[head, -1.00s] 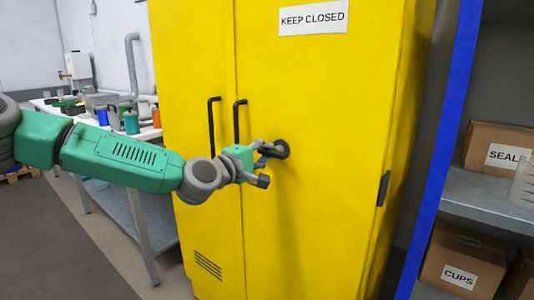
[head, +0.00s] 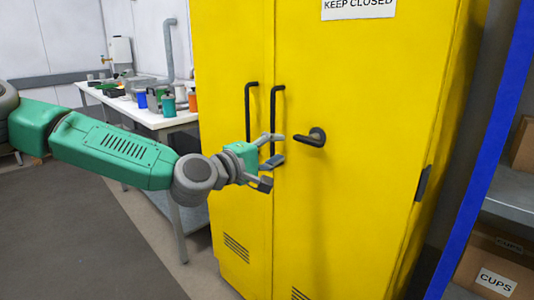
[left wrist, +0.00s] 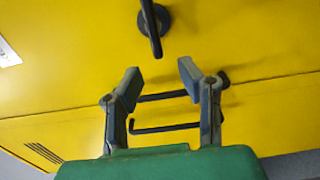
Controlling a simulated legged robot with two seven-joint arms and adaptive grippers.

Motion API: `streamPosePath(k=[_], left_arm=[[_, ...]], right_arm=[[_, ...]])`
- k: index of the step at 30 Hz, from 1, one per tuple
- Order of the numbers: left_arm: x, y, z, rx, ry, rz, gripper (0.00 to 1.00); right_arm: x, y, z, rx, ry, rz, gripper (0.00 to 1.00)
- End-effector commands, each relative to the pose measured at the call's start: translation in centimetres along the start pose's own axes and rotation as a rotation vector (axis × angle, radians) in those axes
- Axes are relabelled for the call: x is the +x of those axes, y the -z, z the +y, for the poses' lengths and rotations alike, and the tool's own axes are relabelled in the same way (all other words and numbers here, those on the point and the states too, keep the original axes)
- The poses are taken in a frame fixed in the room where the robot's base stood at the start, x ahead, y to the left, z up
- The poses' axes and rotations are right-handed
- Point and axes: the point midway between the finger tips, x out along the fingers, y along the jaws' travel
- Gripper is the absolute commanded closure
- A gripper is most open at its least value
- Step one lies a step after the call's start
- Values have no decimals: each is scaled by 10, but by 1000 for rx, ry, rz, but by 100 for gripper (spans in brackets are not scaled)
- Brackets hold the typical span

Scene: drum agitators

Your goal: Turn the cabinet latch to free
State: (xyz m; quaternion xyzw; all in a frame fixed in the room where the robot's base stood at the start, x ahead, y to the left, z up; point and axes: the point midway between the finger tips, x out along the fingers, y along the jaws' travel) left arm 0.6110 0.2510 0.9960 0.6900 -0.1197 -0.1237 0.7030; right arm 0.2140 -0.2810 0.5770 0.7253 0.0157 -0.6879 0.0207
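The black cabinet latch (head: 313,138) sits on the right door of the yellow cabinet (head: 360,90). Its lever points left, close to level, from a round base. It also shows at the top of the left wrist view (left wrist: 154,24). My left gripper (head: 272,161) is in front of the doors, left of and a little below the latch, apart from it. In the left wrist view the fingers (left wrist: 159,73) are spread with nothing between them. My right gripper is in neither view.
A bench with bottles (head: 150,118) is at the left. A blue-post shelf with boxes (head: 495,270) is at the right. Open floor lies at the lower left.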

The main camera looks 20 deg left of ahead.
Motion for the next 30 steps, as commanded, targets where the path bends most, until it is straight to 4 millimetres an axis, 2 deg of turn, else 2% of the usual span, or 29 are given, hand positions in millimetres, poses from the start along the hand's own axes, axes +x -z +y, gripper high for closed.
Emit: streamPosePath(k=[3,7,24,26,27,29,30], left_arm=[[-19,1,0,-3,-1,2,67],[-29,1,0,-1,0,1,67],[-32,0,-3,1,5,-1,67],[-32,-5,-10,9,22,-10,67],[-32,-10,-20,21,46,-21,67],[-32,-24,-42,50,99,-47,67],[-34,-35,-61,76,146,-70,67]], right_arm=[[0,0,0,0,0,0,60],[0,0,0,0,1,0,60],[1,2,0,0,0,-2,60],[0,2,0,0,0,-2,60],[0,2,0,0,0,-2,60],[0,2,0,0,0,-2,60],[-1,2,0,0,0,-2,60]])
